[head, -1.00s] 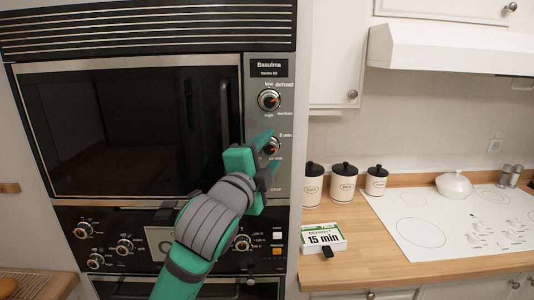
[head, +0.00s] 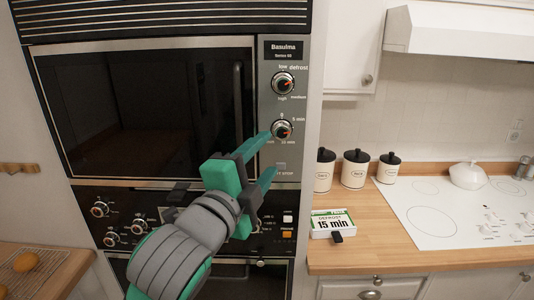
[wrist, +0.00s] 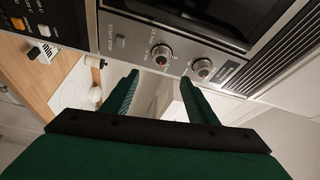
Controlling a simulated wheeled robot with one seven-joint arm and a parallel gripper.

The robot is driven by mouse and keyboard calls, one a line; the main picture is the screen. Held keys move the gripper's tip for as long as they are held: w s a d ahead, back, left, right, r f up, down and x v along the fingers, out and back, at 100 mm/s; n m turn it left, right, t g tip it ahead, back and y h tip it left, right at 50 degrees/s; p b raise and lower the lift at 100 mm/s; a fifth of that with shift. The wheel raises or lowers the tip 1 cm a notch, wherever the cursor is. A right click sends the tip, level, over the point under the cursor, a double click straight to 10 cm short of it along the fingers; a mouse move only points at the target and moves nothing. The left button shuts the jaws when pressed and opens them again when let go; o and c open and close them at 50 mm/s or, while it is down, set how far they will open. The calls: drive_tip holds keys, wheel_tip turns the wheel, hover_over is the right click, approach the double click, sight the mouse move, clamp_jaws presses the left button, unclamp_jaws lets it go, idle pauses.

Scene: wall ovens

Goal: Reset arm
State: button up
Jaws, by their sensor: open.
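My green and grey gripper (head: 268,160) is in front of the wall oven's control panel in the head view. Its fingers point up and right, just below the lower timer knob (head: 281,130). In the wrist view my gripper (wrist: 157,90) shows two green fingers apart with nothing between them. The timer knob (wrist: 161,54) shows beyond the fingertips, apart from them as far as I can see. The upper power knob (head: 283,83) sits above it on the panel and also shows in the wrist view (wrist: 202,69).
The microwave door (head: 160,115) is shut. A lower oven panel with knobs (head: 100,209) lies beneath. A sign reading "Defrost 15 min" (head: 333,224) stands on the wooden counter (head: 370,252). Lidded canisters (head: 354,170) and a white cooktop (head: 440,215) are at the right.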

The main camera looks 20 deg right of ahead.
drive_tip(key=shift+f, duration=0.1)
drive_tip(key=w+a+f+n+t+y, duration=0.1)
drive_tip(key=a+f+n+t, duration=0.2)
drive_tip(key=f+n, duration=0.35)
drive_tip(key=w+a+f+n+t+y, duration=0.1)
drive_tip(key=a+f+n+t+y, duration=0.1)
drive_tip(key=f+n, duration=0.5)
drive_tip(key=s+a+f+n+y, duration=0.2)
drive_tip(key=s+f+n+y, duration=0.15)
drive_tip(key=f, duration=0.65)
drive_tip(key=s+a+f+n+y, duration=0.25)
drive_tip(key=s+f+n, duration=0.2)
drive_tip(key=f, duration=0.55)
drive_tip(key=s+f+n+g+y, duration=0.2)
drive_tip(key=s+f+n+y, duration=0.1)
drive_tip(key=s+f, duration=0.9)
drive_tip(key=s+a+f+g, duration=0.1)
drive_tip(key=s+f, duration=0.1)
drive_tip(key=s, duration=0.7)
drive_tip(key=s+a+f+g, duration=0.1)
drive_tip(key=s+a+f, duration=0.1)
drive_tip(key=s, duration=0.7)
drive_tip(key=shift+s+f, duration=0.2)
drive_tip(key=shift+f, duration=0.35)
drive_tip(key=shift+w+a+m, duration=0.1)
drive_tip(key=shift+m, duration=0.15)
